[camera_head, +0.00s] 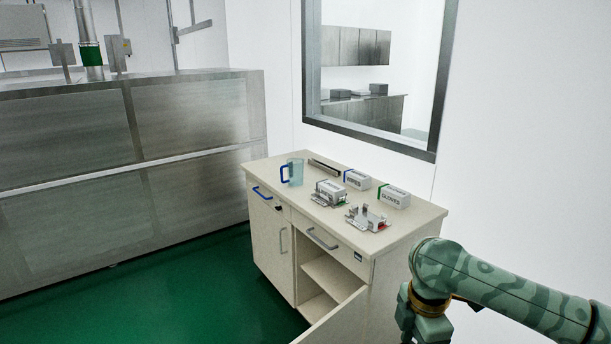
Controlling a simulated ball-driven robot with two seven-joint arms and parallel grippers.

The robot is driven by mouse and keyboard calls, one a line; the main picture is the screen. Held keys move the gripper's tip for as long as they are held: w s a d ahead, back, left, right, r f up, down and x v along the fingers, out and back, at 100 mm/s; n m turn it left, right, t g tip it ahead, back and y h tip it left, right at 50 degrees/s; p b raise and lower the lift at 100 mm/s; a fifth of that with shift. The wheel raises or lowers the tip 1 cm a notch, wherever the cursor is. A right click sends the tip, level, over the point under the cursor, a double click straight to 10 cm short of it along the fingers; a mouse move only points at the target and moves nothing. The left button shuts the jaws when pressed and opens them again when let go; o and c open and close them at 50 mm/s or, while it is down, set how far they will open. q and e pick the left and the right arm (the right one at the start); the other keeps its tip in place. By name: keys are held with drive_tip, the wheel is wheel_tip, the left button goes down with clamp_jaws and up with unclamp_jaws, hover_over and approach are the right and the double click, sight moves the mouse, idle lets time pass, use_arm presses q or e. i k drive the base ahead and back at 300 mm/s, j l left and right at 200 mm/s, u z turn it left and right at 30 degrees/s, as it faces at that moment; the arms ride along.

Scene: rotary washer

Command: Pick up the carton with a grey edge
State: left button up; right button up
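A white carton (330,190) with what looks like a grey edge sits in a metal holder near the front middle of the cabinet top (290,210). Its small lettering is hard to read. A carton with a blue edge (358,180) stands behind it, and a carton with a green edge (395,197), lettered "GLOVES", stands to the right. My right arm comes in at the lower right, beside the cabinet and apart from the cartons; its gripper is out of the picture. My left arm and gripper are not in view.
A second metal holder (368,217) with no carton stands at the front right. A clear jug with a blue handle (294,171) and a dark flat strip (324,167) are at the left. A lower cabinet door (335,318) stands open. Green floor (200,300) is clear in front.

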sight(327, 188)
drive_tip(key=i+j+u, duration=0.35)
drive_tip(key=j, duration=0.2)
drive_tip(key=i+j+u, duration=0.3)
drive_tip(key=j, duration=0.2)
drive_tip(key=i+j+u, duration=0.35)
drive_tip(key=i+j, duration=0.15)
drive_tip(key=i, duration=0.2)
drive_tip(key=i+j, duration=0.15)
drive_tip(key=i, duration=0.2)
drive_tip(key=i+j+z, duration=0.1)
drive_tip(key=i, duration=0.25)
drive_tip(key=i+l+z, duration=0.15)
drive_tip(key=i+z, duration=0.75)
drive_tip(key=i+j+z, duration=0.2)
drive_tip(key=i+z, duration=0.2)
drive_tip(key=i+l+z, duration=0.1)
drive_tip(key=i+z, duration=0.6)
drive_tip(key=i, duration=0.2)
drive_tip(key=i+j+z, duration=0.15)
drive_tip(key=i+z, duration=0.2)
drive_tip(key=i+j+z, duration=0.35)
drive_tip(key=i, duration=0.15)
drive_tip(key=i+j+z, duration=0.35)
drive_tip(key=i+l, duration=0.05)
drive_tip(key=l, duration=0.05)
